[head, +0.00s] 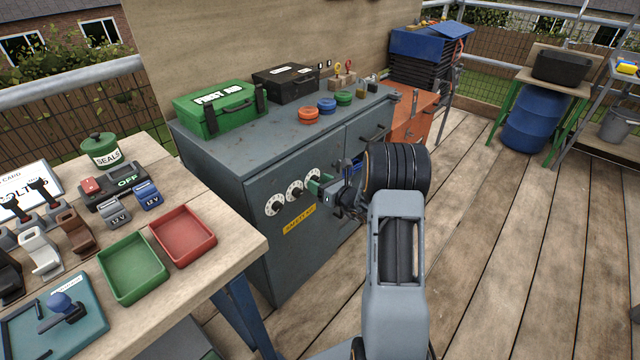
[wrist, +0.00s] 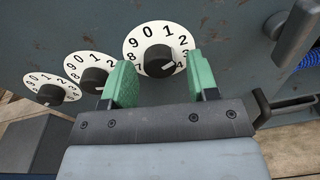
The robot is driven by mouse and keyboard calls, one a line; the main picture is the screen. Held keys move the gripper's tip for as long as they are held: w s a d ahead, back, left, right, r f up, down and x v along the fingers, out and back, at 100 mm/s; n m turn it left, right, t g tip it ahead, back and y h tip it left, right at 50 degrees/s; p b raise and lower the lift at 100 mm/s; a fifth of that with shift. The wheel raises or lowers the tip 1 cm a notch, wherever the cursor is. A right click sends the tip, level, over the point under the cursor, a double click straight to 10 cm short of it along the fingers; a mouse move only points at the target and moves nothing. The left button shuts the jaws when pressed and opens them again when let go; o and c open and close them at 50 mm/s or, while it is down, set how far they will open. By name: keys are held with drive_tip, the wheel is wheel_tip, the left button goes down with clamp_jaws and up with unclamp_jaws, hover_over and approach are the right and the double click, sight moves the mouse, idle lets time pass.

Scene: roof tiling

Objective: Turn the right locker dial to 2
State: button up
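The right locker dial (wrist: 159,35) is a white numbered disc with a dark knob (wrist: 157,62) at its centre. A pale mark on the knob points to the lower right, towards 4, though the exact number is hard to tell. In the head view this dial (head: 313,178) is the rightmost of three on the grey locker's front. My gripper (wrist: 156,80) is open, with one green finger on each side of the knob and gaps showing between. In the head view my gripper (head: 323,189) is in front of the dial and partly covers it.
The middle dial (wrist: 90,66) and left dial (wrist: 51,89) sit close to the left. A yellow label (head: 300,219) is below them. A locker handle (wrist: 298,32) juts out on the right. A workbench with red (head: 182,237) and green trays (head: 132,268) stands at left.

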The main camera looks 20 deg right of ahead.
drive_tip(key=shift+o, duration=0.2)
drive_tip(key=p+v, duration=0.1)
drive_tip(key=v, duration=1.2)
drive_tip(key=shift+s+p, duration=0.35)
drive_tip(key=shift+s, duration=0.05)
drive_tip(key=shift+d, duration=0.15)
